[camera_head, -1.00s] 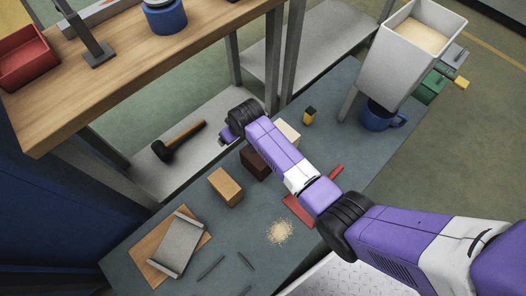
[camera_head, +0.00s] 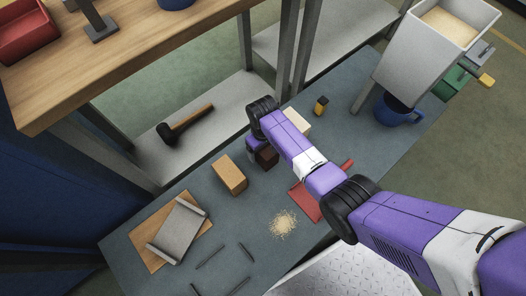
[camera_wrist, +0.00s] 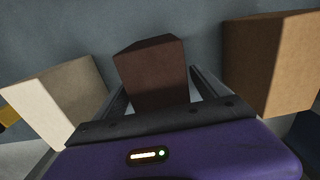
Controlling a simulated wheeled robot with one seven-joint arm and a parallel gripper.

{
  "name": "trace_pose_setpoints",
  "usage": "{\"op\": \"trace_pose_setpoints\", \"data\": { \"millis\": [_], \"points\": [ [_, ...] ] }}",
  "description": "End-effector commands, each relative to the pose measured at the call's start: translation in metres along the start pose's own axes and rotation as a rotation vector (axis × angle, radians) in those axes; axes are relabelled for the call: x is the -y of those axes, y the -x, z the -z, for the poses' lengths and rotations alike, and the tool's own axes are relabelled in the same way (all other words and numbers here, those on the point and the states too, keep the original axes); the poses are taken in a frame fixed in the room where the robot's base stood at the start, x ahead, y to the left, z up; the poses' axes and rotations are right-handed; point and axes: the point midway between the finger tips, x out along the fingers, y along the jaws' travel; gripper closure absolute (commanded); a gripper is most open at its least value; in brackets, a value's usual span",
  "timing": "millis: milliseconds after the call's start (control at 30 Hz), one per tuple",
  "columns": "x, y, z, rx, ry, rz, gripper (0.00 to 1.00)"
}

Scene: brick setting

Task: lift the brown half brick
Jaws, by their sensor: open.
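The brown half brick (camera_head: 266,158) is a dark brown block standing on the grey-blue bench top, partly hidden by my arm in the head view. In the wrist view the brown half brick (camera_wrist: 152,62) stands straight ahead, in the middle. My gripper (camera_wrist: 156,78) is open, with one dark finger on each side of the brick's lower part in the picture. I cannot tell whether the fingers touch it. In the head view the gripper is mostly hidden behind my wrist.
A tan brick (camera_head: 229,174) stands left of the brown one, and a cream brick (camera_head: 297,121) stands beyond it. A red flat piece (camera_head: 308,203) lies under my arm.

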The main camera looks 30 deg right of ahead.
Motion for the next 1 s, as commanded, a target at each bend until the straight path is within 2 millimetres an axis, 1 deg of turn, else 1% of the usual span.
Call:
{"op": "trace_pose_setpoints", "data": {
  "millis": [33,100,200,367,467,500,567,600,667,700,800,1000],
  "points": [
    [0.000,-0.012,0.000,0.000,0.000,0.000,0.16],
    [0.000,-0.020,0.000,0.001,0.001,0.000,0.16],
    [0.000,-0.023,0.000,-0.001,0.001,0.000,0.16],
    [0.000,-0.022,0.000,-0.002,0.000,0.000,0.16],
    [0.000,-0.022,0.000,-0.001,0.000,0.000,0.34],
    [0.000,-0.022,0.000,-0.001,0.000,0.000,0.42],
    [0.000,-0.022,0.000,-0.002,0.000,0.000,0.54],
    [0.000,-0.022,0.000,-0.001,0.000,0.000,0.62],
    [0.000,-0.022,0.000,-0.001,0.000,0.000,0.73],
    [0.000,-0.022,0.000,-0.001,0.000,0.000,0.81],
    [0.000,-0.022,0.000,-0.001,0.000,0.000,1.00],
    [0.000,-0.021,0.002,-0.003,0.000,-0.001,1.00]
  ]
}}
